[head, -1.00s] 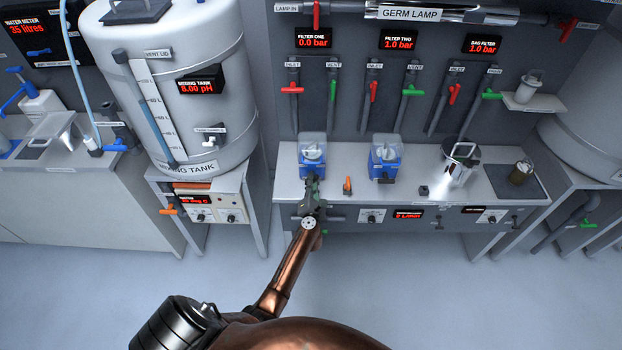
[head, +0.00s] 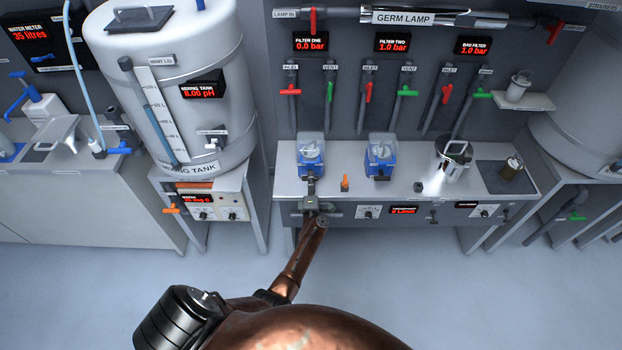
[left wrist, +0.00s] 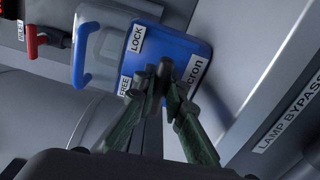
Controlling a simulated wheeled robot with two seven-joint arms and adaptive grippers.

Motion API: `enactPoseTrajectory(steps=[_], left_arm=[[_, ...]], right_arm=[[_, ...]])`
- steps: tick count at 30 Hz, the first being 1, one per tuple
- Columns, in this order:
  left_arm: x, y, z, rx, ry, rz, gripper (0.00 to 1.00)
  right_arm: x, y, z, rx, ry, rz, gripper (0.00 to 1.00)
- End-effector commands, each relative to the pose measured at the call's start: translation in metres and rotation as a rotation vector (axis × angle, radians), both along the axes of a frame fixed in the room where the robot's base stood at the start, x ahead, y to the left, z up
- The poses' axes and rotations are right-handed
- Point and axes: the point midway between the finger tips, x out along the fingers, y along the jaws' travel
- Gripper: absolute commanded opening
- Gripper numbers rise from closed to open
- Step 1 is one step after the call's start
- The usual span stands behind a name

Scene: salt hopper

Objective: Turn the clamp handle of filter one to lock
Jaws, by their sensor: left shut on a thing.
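Filter one (head: 311,160) is a blue housing with a clear bowl at the left of the bench. In the left wrist view its blue body (left wrist: 185,50) fills the upper middle, with a white LOCK label (left wrist: 136,39) and a FREE label (left wrist: 125,86). My left gripper (head: 311,186) reaches its front from below. In the left wrist view my left gripper's fingers (left wrist: 166,82) are closed together on the dark clamp handle (left wrist: 165,67). Most of the handle is hidden by the fingers, so its exact angle is unclear. My right gripper is out of view.
Filter two (head: 381,158) stands to the right on the bench (head: 415,184), with a small orange-topped part (head: 345,183) between them. Red and green valve handles hang above. The floor in front is clear.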

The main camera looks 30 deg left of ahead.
Motion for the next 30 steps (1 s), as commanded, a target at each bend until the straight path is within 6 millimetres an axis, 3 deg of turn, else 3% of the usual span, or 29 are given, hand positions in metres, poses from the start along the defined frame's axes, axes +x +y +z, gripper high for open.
enactPoseTrajectory(steps=[17, 18, 24, 30], left_arm=[[-0.0001, -0.0006, -0.0009, 0.023, 0.015, 0.0, 0.0], [-0.0001, -0.0006, -0.0009, 0.023, 0.015, 0.0, 0.14], [-0.0001, -0.0004, -0.0007, 0.023, 0.015, 0.0, 0.27], [-0.0002, -0.0001, -0.0005, 0.024, 0.015, 0.0, 0.29]], right_arm=[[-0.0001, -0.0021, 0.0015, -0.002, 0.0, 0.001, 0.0], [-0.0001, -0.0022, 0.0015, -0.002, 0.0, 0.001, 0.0], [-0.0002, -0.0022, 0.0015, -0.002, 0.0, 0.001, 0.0], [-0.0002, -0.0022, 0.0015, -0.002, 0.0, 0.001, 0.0]])
